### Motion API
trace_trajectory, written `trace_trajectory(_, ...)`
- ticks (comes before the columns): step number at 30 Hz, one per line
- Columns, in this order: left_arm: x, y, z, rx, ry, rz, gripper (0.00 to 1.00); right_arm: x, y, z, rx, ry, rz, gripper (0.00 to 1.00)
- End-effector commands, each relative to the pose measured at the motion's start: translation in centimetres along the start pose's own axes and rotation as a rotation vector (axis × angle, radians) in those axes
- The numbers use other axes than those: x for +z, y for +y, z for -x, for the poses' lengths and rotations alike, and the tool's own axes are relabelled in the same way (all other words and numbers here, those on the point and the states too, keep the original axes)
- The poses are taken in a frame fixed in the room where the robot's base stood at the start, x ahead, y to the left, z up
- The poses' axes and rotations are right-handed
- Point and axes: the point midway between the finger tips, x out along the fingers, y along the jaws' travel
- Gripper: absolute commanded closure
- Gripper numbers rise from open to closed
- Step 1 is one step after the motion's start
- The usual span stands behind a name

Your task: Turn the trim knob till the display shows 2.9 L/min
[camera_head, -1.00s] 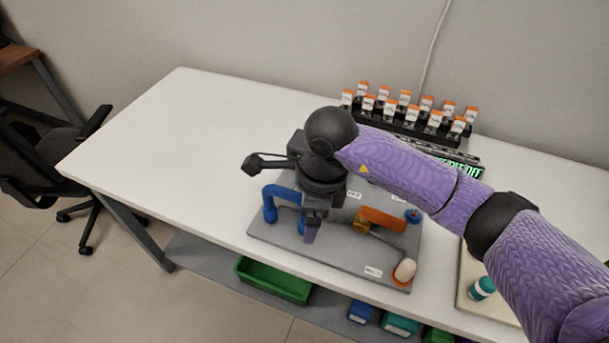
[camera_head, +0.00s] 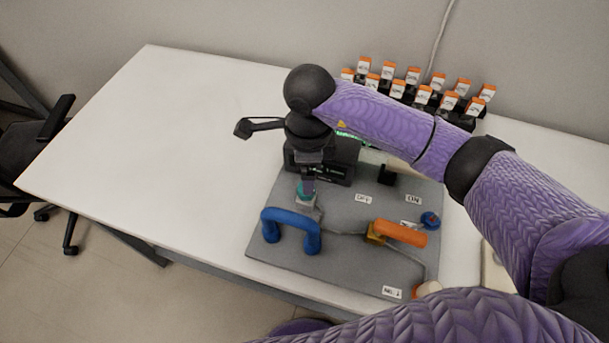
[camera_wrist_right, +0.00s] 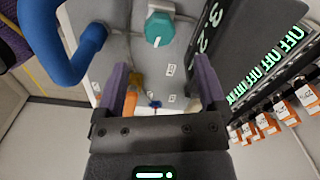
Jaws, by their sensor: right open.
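The teal trim knob (camera_wrist_right: 158,28) has a white pointer mark and sits on a light mount on the grey board. In the head view the knob (camera_head: 304,190) is partly hidden by my right gripper (camera_head: 308,182). In the wrist view my right gripper (camera_wrist_right: 160,64) is open, its purple fingers apart with nothing held between them. The knob appears beyond the fingertips; I cannot tell whether they touch it. A dark box (camera_wrist_right: 205,40) beside the knob carries white digits, partly cut off, so I cannot read a flow value. My left gripper is not in view.
A blue handle (camera_head: 291,221) stands in front of the knob on the grey board (camera_head: 345,270). An orange-handled lever (camera_head: 400,233) and blue round knob (camera_head: 430,220) are to its right. The table's left side (camera_head: 150,150) is clear.

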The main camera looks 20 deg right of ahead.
Motion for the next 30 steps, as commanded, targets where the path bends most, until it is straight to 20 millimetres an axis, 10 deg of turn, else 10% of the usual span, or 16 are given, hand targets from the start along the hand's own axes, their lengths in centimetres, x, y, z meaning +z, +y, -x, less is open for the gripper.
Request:
trace_trajectory(7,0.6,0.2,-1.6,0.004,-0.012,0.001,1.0,0.0,0.0,-5.6,0.003,0.001,-0.001,0.09)
trace_trajectory(18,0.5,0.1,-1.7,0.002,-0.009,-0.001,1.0,0.0,0.0,-6.5,-0.001,0.0,0.0,0.09)
trace_trajectory(30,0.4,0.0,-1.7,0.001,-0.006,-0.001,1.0,0.0,0.0,-6.5,-0.001,0.0,0.0,0.94)
